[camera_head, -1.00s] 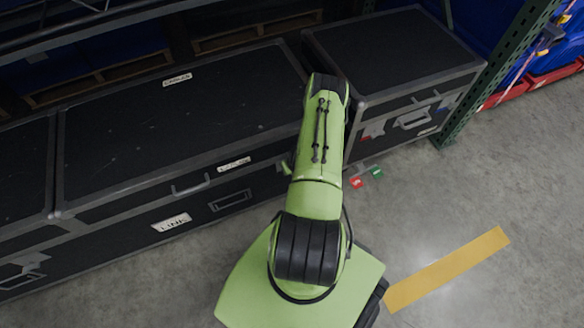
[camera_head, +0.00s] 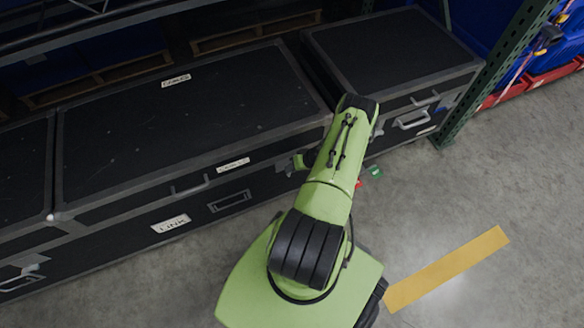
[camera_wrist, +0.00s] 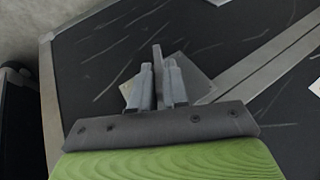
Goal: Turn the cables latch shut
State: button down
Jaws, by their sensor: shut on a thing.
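The long black case (camera_head: 180,125) carries a worn label that seems to read "CABLES" (camera_head: 176,81) on its lid. My gripper (camera_head: 290,165) is at the right part of this case's front, partly hidden by my arm. In the wrist view my gripper (camera_wrist: 160,85) is shut on a thin grey latch handle (camera_wrist: 157,57), which stands up between the fingers. I take it for the cables latch. A tilted grey latch plate (camera_wrist: 196,82) lies behind the fingers on the black panel. The exact angle of the latch is hard to tell.
Another black case (camera_head: 390,50) with a handle stands to the right, close to my arm. A green rack post (camera_head: 490,75) is beyond it. A red and a green tag (camera_head: 375,171) lie on the floor. The floor at the right is clear around a yellow stripe (camera_head: 445,270).

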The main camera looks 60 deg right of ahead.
jog(key=y, duration=0.1)
jog(key=t+y, duration=0.1)
jog(key=m+t+y, duration=0.1)
jog(key=shift+s+d+f, duration=0.15)
jog(key=shift+d+f, duration=0.1)
jog(key=shift+m+t+y, duration=0.3)
jog(key=shift+t+y, duration=0.6)
jog(key=c, duration=1.2)
grip_release()
jog(key=shift+c, duration=0.2)
jog(key=v, duration=1.5)
jog(key=shift+s+d, duration=0.25)
jog(key=shift+s, duration=0.05)
